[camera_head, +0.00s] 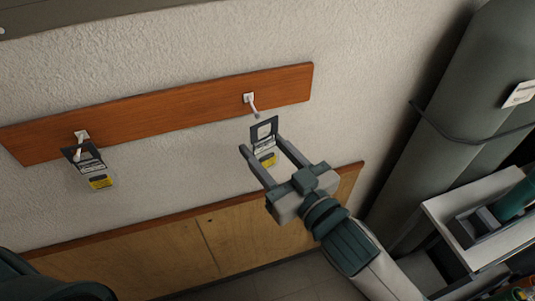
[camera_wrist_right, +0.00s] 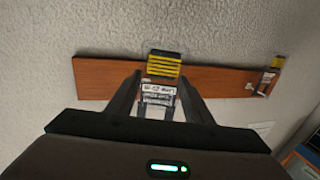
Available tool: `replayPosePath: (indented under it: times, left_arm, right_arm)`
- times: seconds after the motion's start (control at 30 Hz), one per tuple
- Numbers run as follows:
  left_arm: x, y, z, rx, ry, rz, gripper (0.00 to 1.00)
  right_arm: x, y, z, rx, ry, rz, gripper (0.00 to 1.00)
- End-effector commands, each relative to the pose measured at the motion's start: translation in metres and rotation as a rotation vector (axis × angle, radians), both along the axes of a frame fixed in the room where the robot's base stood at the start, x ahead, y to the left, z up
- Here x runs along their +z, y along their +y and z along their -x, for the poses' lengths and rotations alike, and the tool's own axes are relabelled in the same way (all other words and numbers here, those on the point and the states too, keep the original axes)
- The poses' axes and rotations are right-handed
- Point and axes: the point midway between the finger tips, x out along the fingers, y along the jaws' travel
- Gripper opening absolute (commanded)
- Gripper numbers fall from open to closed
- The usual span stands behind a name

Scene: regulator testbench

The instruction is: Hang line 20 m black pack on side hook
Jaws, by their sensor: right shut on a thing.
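The held pack (camera_head: 264,134) has a dark card top with a light opening, a white printed label and a yellow patch below. My right gripper (camera_head: 263,146) is shut on it, a finger on each side. In the right wrist view the pack (camera_wrist_right: 158,97) shows between the fingers. A white hook (camera_head: 252,103) on the wooden board sits just above the pack's top; I cannot tell whether they touch. A similar pack (camera_head: 98,170) hangs at the left hook (camera_head: 82,136). My left gripper is out of view.
The wooden board (camera_head: 175,113) runs along the rough white wall. A low wooden panel (camera_head: 170,258) lies below. A large grey cylinder (camera_head: 460,100) with a strap stands at right, near a white shelf (camera_head: 480,205).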

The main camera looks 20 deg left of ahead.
Motion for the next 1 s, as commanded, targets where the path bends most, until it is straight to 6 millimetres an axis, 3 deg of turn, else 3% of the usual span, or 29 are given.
replayPosePath:
  times: [1.0]
  left_arm:
    - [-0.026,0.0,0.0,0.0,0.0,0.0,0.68]
  right_arm:
    - [-0.004,0.028,-0.042,0.001,-0.001,0.0,0.23]
